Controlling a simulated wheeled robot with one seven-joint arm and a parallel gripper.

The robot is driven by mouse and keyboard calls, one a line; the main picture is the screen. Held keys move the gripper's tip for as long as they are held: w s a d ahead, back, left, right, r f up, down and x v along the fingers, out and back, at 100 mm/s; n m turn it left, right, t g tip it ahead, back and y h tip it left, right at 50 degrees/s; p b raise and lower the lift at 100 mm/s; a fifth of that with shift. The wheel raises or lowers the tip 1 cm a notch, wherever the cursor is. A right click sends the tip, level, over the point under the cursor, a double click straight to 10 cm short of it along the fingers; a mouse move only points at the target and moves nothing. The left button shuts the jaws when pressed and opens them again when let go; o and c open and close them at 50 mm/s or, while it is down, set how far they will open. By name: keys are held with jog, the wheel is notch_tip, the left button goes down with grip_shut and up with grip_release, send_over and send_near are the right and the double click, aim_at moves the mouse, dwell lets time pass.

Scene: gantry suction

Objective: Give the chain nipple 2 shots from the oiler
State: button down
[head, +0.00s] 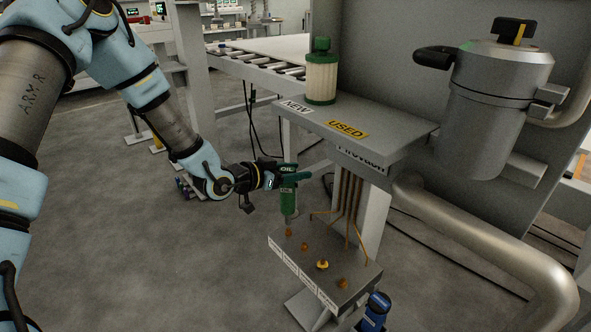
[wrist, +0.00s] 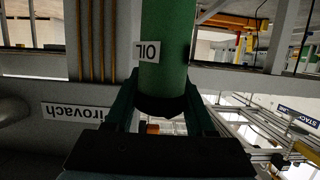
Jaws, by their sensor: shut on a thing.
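My gripper (head: 280,177) is shut on the green oiler (head: 288,198), which carries an "OIL" label. The oiler is upright with its narrow end down, over the far-left end of the grey nipple block (head: 330,292). Its lower tip is just above the leftmost orange nipple (head: 289,232); I cannot tell whether they touch. Several nipples stand in a row on the block, and one (head: 322,265) has a yellow collar. The labels on the block's front are too small to read, so I cannot tell which is the chain nipple. In the wrist view the oiler (wrist: 165,45) sits between the fingers.
Copper pipes (head: 349,200) run down behind the block. Above it is a grey shelf (head: 385,140) marked NEW and USED, with a green-capped filter (head: 321,75). A grey canister (head: 490,100) and thick pipe (head: 480,240) are at right. A blue object (head: 375,312) stands by the block's right end.

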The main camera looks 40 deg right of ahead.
jog(key=shift+f, duration=0.35)
jog(key=shift+f+b, duration=0.6)
jog(key=shift+r, duration=0.15)
jog(key=shift+r+p, duration=0.45)
jog(key=shift+r, duration=0.1)
jog(key=shift+f+b, duration=0.4)
jog(key=shift+f, duration=0.15)
dwell(0.9)
jog(key=shift+r+p, duration=0.3)
jog(key=shift+r, duration=0.35)
jog(key=shift+r+p, duration=1.65)
jog(key=shift+r, duration=0.7)
